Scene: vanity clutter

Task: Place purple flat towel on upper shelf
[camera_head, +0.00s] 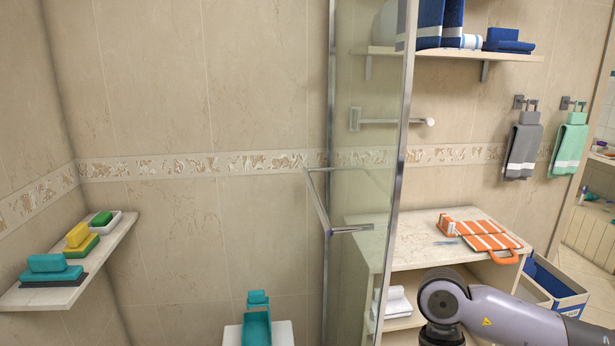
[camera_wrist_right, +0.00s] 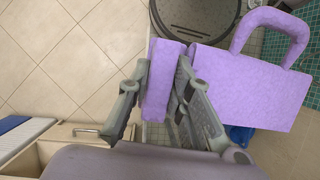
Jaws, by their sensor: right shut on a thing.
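The purple flat towel (camera_wrist_right: 250,88) fills the upper right of the right wrist view, with a flat body, a loop handle and a thick block at its left end. My right gripper (camera_wrist_right: 163,72) is shut on that block, one finger on each side. In the head view my right arm comes in at the lower right, but its gripper and the purple towel are not visible there. The upper shelf (camera_head: 440,53) is on the back wall at the top, holding blue towels. My left gripper is in neither view.
A glass panel with a metal frame (camera_head: 404,150) stands before the shelf's left end. Below are a wall bar (camera_head: 390,122), hanging grey (camera_head: 522,150) and green (camera_head: 569,148) towels, and a counter (camera_head: 400,255) with an orange striped item (camera_head: 490,238). A blue-lined bin (camera_head: 550,290) stands right.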

